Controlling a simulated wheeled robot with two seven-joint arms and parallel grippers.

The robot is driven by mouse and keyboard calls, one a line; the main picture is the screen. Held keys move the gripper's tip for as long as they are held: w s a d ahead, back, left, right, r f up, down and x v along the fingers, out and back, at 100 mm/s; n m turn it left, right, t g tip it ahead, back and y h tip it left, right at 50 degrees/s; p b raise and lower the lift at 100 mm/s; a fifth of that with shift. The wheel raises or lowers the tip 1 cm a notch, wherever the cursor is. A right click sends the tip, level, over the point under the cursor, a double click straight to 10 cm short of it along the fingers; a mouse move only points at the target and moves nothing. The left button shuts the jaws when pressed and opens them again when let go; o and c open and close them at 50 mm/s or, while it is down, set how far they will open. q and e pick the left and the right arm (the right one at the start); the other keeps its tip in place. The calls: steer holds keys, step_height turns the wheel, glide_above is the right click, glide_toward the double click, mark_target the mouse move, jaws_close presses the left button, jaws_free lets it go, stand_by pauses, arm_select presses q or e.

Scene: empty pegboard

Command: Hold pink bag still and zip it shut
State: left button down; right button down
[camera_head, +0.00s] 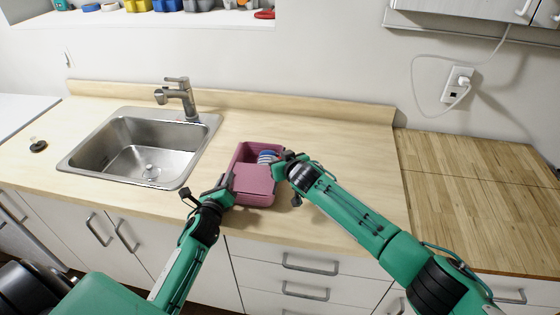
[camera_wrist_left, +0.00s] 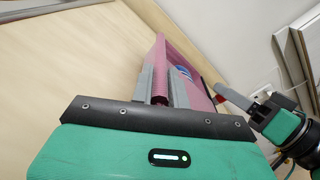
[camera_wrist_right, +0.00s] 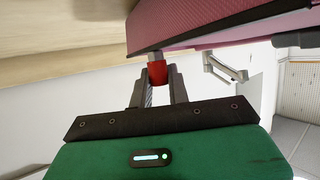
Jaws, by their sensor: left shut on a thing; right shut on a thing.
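The pink bag (camera_head: 253,184) sits on the wooden counter to the right of the sink. A flat pink panel covers its front part, and its back part is open with a blue and white item (camera_head: 267,156) showing inside. My left gripper (camera_head: 228,183) is shut on the bag's left side; the left wrist view shows the pink wall (camera_wrist_left: 160,85) between the fingers. My right gripper (camera_head: 280,163) is at the bag's right side. In the right wrist view it is shut on a red zip pull (camera_wrist_right: 157,72) at the bag's edge.
A steel sink (camera_head: 145,150) with a tap (camera_head: 180,95) lies to the left. A small black item (camera_head: 38,146) is at the far left. The counter (camera_head: 340,150) around the bag is clear. A white cable hangs from a wall socket (camera_head: 457,85) at the right.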

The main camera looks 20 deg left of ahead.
steer(key=shift+w+a+f, duration=0.1)
steer(key=shift+w+a, duration=0.1)
steer(key=shift+w, duration=0.2)
steer(key=shift+w+a+f, duration=0.1)
steer(key=shift+w+a, duration=0.05)
steer(key=shift+w, duration=0.25)
steer(key=shift+w+a+r, duration=0.15)
steer(key=shift+w, duration=0.45)
steer(key=shift+w+a+r, duration=0.1)
steer(key=shift+w, duration=0.45)
steer(key=c, duration=1.3)
jaws_free()
steer(key=shift+d, duration=0.1)
steer(key=shift+v, duration=6.1)
